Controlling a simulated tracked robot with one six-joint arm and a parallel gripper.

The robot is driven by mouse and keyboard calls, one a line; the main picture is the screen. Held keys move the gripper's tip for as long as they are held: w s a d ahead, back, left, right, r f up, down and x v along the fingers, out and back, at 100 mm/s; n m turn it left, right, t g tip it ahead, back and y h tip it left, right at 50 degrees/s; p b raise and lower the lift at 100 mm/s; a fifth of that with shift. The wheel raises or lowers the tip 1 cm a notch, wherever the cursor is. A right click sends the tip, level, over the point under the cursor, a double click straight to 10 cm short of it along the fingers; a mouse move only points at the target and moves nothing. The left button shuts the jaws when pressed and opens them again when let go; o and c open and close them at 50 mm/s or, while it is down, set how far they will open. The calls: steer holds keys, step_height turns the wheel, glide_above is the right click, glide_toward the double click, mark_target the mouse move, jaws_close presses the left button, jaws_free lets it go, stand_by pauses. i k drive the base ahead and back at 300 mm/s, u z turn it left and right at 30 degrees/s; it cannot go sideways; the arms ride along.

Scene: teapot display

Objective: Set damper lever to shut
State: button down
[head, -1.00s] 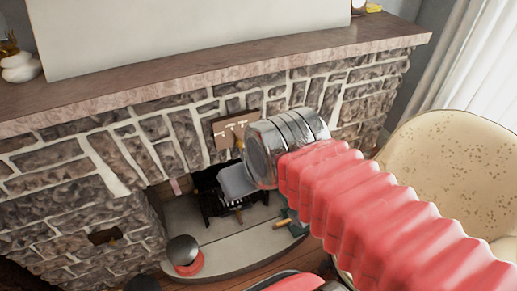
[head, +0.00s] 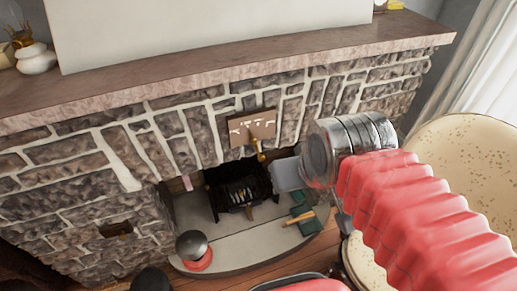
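The damper's brown plate (head: 254,128) with white markings is fixed to the stone front above the fireplace opening. A brass-coloured lever (head: 259,151) points down from the plate, tilted slightly to the right at its lower end. The markings are too small to read. My gripper (head: 287,175) is right of and below the lever, apart from it in the picture. Only a flat grey part of it shows beyond my silver wrist. Its fingertips are not clear, and no held thing shows.
The stone fireplace has a black grate (head: 238,190) inside and a jutting mantel (head: 230,80) above. A dark-topped red object (head: 192,250) and a green object (head: 304,210) with a wooden-looking handle are on the hearth (head: 240,235). A speckled chair (head: 470,150) stands at the right.

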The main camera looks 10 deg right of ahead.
mark_target(261, 157)
steer(key=z, duration=0.05)
steer(key=k, duration=0.5)
steer(key=u, duration=1.35)
steer(key=i, duration=0.55)
